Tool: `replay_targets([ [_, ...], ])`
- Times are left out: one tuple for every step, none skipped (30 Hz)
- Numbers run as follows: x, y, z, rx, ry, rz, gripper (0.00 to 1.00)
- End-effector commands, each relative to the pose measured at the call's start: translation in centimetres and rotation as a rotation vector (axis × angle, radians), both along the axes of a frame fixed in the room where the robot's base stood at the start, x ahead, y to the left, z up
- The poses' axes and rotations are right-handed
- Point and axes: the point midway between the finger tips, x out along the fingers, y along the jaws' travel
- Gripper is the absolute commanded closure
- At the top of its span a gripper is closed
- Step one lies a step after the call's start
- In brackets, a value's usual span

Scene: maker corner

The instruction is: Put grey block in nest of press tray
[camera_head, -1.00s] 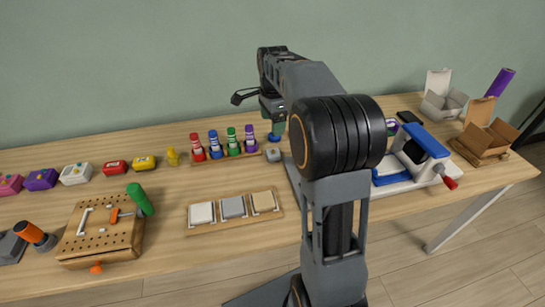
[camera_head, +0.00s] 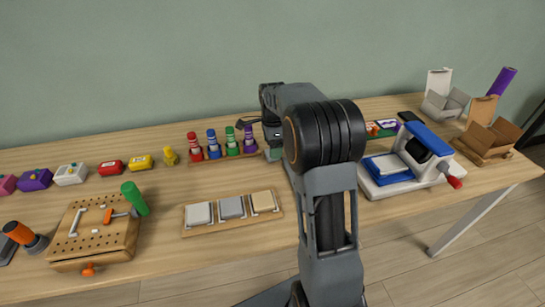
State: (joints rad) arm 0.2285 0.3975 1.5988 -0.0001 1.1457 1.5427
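My gripper (camera_head: 272,150) is low over the table, just right of the row of coloured bottles. Its fingers are small and partly covered by my arm, so I cannot tell whether they are open or shut. The small grey block seen there earlier is hidden or merges with the gripper, and I cannot tell if it is held. The press (camera_head: 425,147), blue and white with a red handle, stands at the right.
A wooden holder (camera_head: 190,231) with white, grey and tan pads lies at front centre. Several coloured bottles (camera_head: 213,145) stand behind it. A pegboard box (camera_head: 65,250) with tools is at front left. Open cardboard boxes (camera_head: 485,150) are at far right.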

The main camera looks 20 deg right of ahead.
Motion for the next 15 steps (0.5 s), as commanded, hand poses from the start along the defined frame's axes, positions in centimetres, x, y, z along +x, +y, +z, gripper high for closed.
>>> replay_targets([
  [0.0, 0.1, -1.0, 0.0, 0.002, 0.0, 0.21],
  [0.0, 0.1, -1.4, 0.0, 0.002, 0.0, 0.21],
  [0.0, 0.1, -1.8, 0.0, 0.002, 0.0, 0.21],
  [-0.1, 0.1, -2.1, 0.001, 0.003, 0.0, 0.21],
  [0.0, 0.1, -2.3, 0.0, 0.002, 0.0, 0.21],
  [0.0, 0.1, -2.6, 0.0, 0.001, 0.0, 0.21],
  [0.0, 0.1, -2.7, 0.0, 0.0, 0.0, 0.21],
  [0.0, 0.1, -2.8, 0.0, 0.0, 0.0, 0.21],
  [0.0, 0.1, -2.9, 0.0, -0.001, 0.0, 0.21],
  [0.0, 0.1, -2.9, 0.0, -0.001, 0.0, 0.21],
  [0.0, 0.1, -2.9, 0.0, -0.001, 0.0, 0.21],
  [0.0, 0.1, -2.9, 0.0, -0.001, 0.001, 0.21],
  [0.0, 0.1, -2.9, 0.0, -0.001, 0.001, 0.21],
  [0.0, 0.1, -2.9, 0.0, -0.001, 0.001, 0.21],
  [0.0, 0.1, -2.9, 0.0, -0.001, 0.001, 0.21],
])
